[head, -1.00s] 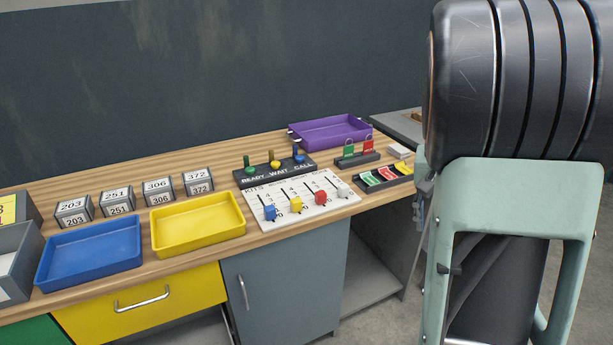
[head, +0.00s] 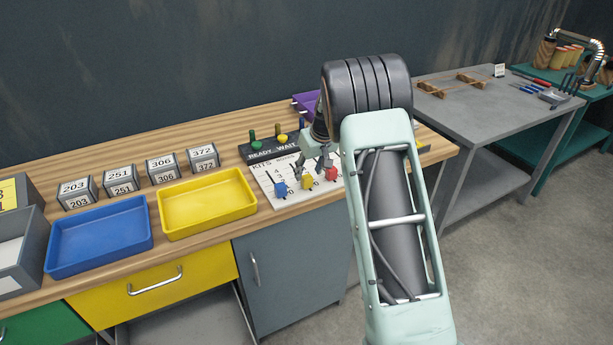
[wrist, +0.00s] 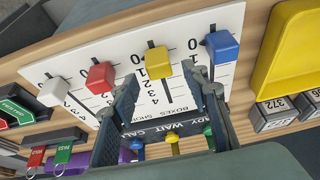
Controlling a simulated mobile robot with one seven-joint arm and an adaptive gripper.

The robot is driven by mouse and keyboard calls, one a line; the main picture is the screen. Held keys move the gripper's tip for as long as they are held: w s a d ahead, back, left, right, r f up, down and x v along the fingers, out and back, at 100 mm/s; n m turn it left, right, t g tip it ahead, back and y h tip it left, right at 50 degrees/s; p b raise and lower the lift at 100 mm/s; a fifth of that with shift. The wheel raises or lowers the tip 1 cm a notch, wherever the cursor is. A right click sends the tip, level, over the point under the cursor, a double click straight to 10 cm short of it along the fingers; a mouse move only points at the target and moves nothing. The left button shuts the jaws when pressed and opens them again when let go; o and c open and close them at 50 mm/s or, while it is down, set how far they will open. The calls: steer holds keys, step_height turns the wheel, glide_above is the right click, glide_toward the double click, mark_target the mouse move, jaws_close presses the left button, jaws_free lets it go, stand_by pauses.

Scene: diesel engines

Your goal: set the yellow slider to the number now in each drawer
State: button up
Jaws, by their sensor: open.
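The yellow slider (head: 307,182) stands on a white board (head: 276,181) with several numbered slots. In the wrist view the yellow slider (wrist: 157,62) is near the 0 end of its slot; its exact mark is hard to read. My gripper (wrist: 167,78) is open and empty, with one fingertip on each side of the yellow slider's slot, close to the knob; contact cannot be told. In the head view my gripper (head: 318,162) hangs over the board. A yellow drawer (head: 200,285) and a green drawer (head: 35,328) look shut, so their contents are hidden.
A blue slider (wrist: 220,46), a red slider (wrist: 99,77) and a white slider (wrist: 53,91) flank the yellow one. A READY WAIT CALL panel (head: 250,152) with upright pegs stands behind. Yellow (head: 206,228) and blue (head: 60,258) trays lie to the left.

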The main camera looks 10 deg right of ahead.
mark_target(307, 176)
steer(key=shift+x, duration=2.15)
jaws_close()
